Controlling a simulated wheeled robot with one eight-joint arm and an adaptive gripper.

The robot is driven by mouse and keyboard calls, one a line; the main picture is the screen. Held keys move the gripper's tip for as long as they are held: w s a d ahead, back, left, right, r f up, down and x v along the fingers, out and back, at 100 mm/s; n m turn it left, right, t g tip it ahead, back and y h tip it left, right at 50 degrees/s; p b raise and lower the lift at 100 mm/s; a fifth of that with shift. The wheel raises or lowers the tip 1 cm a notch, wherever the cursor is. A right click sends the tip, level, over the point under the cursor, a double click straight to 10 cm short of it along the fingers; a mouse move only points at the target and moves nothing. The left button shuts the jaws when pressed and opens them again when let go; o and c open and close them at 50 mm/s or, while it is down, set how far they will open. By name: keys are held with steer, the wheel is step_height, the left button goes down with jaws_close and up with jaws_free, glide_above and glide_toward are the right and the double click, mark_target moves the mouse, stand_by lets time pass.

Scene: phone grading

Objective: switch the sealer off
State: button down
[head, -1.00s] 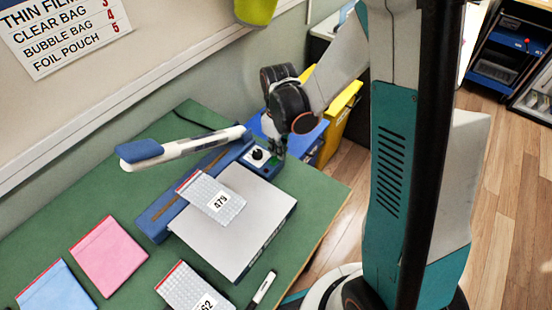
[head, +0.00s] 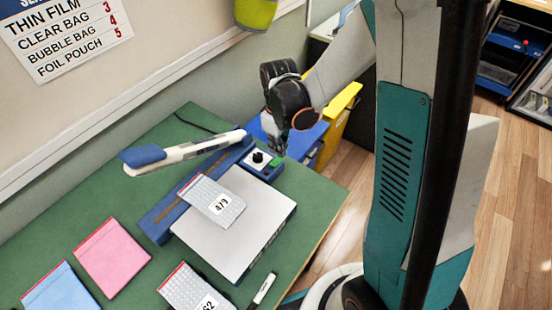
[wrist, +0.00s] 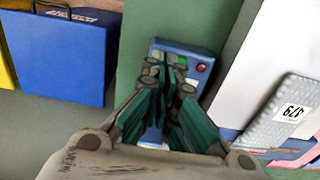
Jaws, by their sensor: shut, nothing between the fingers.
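The sealer (head: 158,222) is a long blue bar on the green table, with its white arm (head: 190,150) raised and a blue handle at the arm's end. Its control box (head: 266,172) at the far right end carries a black knob (head: 257,157). In the wrist view the box (wrist: 188,48) shows a green spot (wrist: 183,60) and a red round part (wrist: 201,67). The knob cannot be made out there, behind the fingers. My gripper (head: 277,148) is shut and empty, fingers downward, just beyond and above the box; in the wrist view its fingers (wrist: 168,75) cover part of it.
A bag labelled 479 (head: 212,200) lies across the sealer and its white plate (head: 250,215). Pink (head: 110,258) and blue (head: 60,290) pouches, another bag (head: 195,290) and a marker (head: 264,288) lie nearby. Blue (wrist: 65,55) and yellow bins stand beyond the table edge.

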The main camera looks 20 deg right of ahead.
steer(key=shift+r+p, duration=1.1)
steer(key=shift+r, duration=0.75)
steer(key=shift+r, duration=0.1)
step_height(320, 180, up, 10)
steer(key=m+t+b, duration=0.3)
glide_above(278, 160)
steer(key=s, duration=0.5)
steer(key=s+r+m+t+b, duration=0.2)
steer(key=s+r+m+t, duration=0.1)
steer(key=s, duration=0.6)
steer(key=shift+s+r+m+t, duration=0.15)
steer(key=shift+m+t, duration=0.25)
steer(key=shift+t, duration=0.2)
